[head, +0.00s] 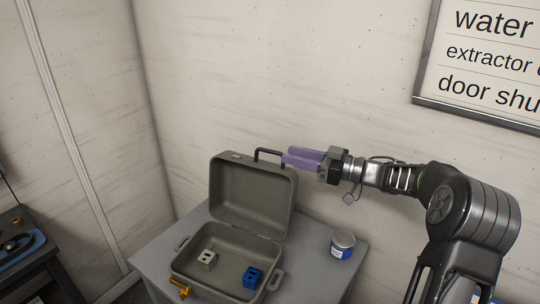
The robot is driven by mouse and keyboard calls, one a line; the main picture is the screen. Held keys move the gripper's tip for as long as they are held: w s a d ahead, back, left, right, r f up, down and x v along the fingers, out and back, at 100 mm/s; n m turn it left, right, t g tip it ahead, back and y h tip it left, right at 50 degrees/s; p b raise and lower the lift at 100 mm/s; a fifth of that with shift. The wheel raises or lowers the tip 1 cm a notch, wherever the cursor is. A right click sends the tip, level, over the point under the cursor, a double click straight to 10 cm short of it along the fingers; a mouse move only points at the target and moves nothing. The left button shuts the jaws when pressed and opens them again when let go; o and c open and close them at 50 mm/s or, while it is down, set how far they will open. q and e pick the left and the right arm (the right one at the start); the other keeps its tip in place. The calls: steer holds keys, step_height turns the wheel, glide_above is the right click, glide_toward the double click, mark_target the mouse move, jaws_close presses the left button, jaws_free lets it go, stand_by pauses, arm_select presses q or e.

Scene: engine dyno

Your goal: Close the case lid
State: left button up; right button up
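The grey-brown case (228,262) sits on a grey table with its lid (252,195) standing open, leaning back toward the wall. A dark handle (268,151) shows at the lid's top edge. My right gripper (287,156), with purple fingers, is at the lid's upper right corner, close to the handle. The fingers overlap in this view, so I cannot tell how far apart they are or whether they touch the lid. My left gripper is not in view.
In the case base lie a light grey block (208,259) and a blue block (252,277), both with holes. A brass-coloured part (181,288) is at the case's front left. A blue-and-white tin (342,244) stands right of the case on the table (315,275). The wall is close behind.

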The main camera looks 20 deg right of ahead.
mark_target(261, 149)
steer(key=shift+w+d+f, duration=0.15)
steer(key=shift+w+f, duration=0.05)
steer(key=shift+f, duration=0.35)
steer(key=shift+w, duration=0.15)
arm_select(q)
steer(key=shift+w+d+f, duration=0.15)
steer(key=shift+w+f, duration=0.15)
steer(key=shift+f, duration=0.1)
arm_select(e)
steer(key=shift+r, duration=0.15)
steer(key=p+x, duration=0.1)
steer(key=x, duration=0.6)
steer(key=shift+w+a, duration=0.25)
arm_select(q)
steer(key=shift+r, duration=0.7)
arm_select(e)
steer(key=shift+c, duration=0.5)
jaws_close()
